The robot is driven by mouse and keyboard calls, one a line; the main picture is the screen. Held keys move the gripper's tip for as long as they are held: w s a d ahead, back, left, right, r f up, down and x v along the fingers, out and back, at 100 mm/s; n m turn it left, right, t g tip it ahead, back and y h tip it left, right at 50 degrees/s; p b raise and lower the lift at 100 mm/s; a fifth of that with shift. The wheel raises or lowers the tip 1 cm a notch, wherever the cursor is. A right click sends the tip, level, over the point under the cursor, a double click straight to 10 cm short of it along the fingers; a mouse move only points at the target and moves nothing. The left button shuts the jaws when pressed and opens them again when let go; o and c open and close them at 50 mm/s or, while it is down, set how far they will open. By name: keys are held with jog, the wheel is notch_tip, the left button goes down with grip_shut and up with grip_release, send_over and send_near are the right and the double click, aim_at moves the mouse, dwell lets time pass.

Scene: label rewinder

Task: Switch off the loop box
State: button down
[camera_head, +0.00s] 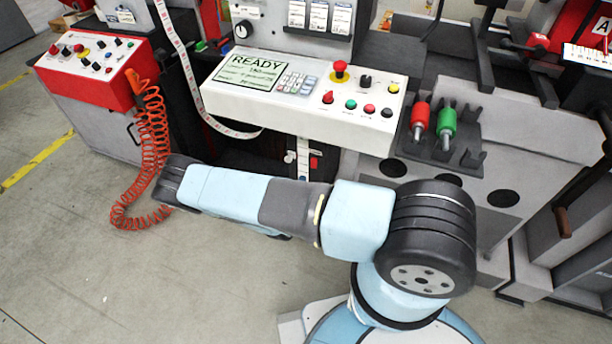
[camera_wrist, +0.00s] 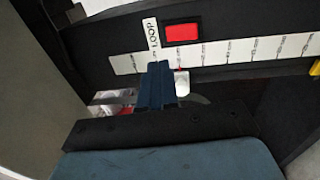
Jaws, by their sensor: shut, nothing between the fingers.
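In the wrist view, a dark panel carries a white label reading LOOP (camera_wrist: 151,33), with a lit-looking red rectangle (camera_wrist: 181,32) beside it. This panel looks like the loop box. My gripper (camera_wrist: 157,68) is shut and empty, its blue-black fingertips just below the LOOP label in the picture. A small pale metal piece (camera_wrist: 182,83) shows right beside the fingers, partly hidden by them; I cannot tell whether they touch it. In the head view, the narrow dark box with a red spot (camera_head: 314,162) shows under the control console, and my arm hides my gripper.
A white marked scale strip (camera_wrist: 230,50) runs along the panel. The console (camera_head: 300,95) with a READY screen overhangs the box. A red control box (camera_head: 95,70) with a coiled orange cable (camera_head: 150,150) stands left. Red and green handled tools (camera_head: 432,120) sit right.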

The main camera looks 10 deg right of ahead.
jog(key=s+a, duration=0.2)
jog(key=shift+s+r, duration=0.3)
jog(key=shift+s, duration=0.1)
jog(key=shift+d, duration=0.1)
